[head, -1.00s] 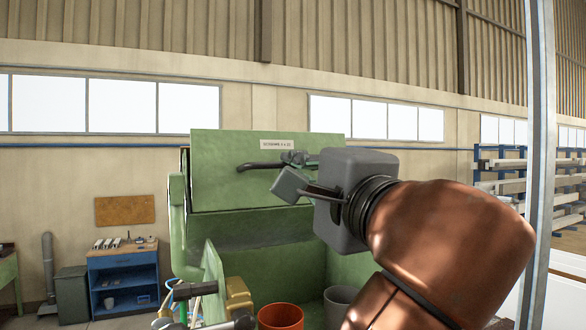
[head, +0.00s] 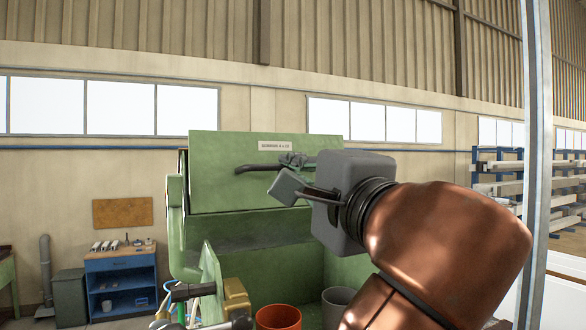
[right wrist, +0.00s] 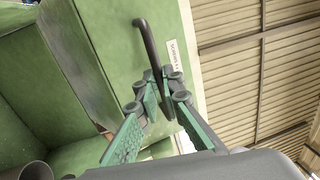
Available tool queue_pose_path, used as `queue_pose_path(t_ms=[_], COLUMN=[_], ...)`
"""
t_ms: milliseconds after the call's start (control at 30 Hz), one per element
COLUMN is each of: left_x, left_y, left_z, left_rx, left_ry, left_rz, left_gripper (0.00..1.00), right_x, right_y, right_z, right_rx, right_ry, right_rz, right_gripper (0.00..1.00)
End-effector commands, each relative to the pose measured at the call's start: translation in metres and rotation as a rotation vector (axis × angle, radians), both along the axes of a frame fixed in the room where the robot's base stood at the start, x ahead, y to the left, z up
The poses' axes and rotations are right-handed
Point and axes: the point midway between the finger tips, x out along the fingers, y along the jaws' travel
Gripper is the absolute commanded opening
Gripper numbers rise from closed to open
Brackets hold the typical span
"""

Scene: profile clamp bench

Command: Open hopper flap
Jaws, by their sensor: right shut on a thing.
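The green hopper flap (head: 225,180) is a broad panel with a small white label, at the top of the green machine. It stands near upright in the head view, and its face also shows in the right wrist view (right wrist: 112,45). A dark bar handle (head: 256,168) runs across its face; it also shows in the right wrist view (right wrist: 147,40). My right gripper (head: 293,160) is shut on the handle at its right part; its green-padded fingers (right wrist: 162,93) flank the bar. The gripper body and arm hide the flap's right side.
Below the flap, the green machine (head: 255,232) has a recess. An orange bucket (head: 279,318) and a grey bucket (head: 338,300) are low in front. A metal post (head: 537,150) stands at the right. A blue workbench (head: 121,275) is at the left wall.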

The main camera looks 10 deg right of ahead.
Motion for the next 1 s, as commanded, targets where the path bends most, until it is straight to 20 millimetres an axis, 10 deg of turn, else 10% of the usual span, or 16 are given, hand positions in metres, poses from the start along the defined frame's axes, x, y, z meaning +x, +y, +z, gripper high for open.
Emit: queue_pose_path(t_ms=[600,1000], left_x=[0.0014,0.0031], left_y=[-0.0001,-0.0001], left_z=[-0.0003,0.0000], left_rx=[0.000,-0.001], left_ry=[-0.002,-0.004], left_rz=[0.000,0.000], left_gripper=[0.00,0.00], right_x=[0.0061,0.0031], right_y=[0.0024,0.0011], right_z=[-0.0078,-0.0041], right_rx=[-0.009,-0.005], right_ry=[0.019,0.010], right_rz=[-0.003,-0.001], right_gripper=[0.00,0.24])
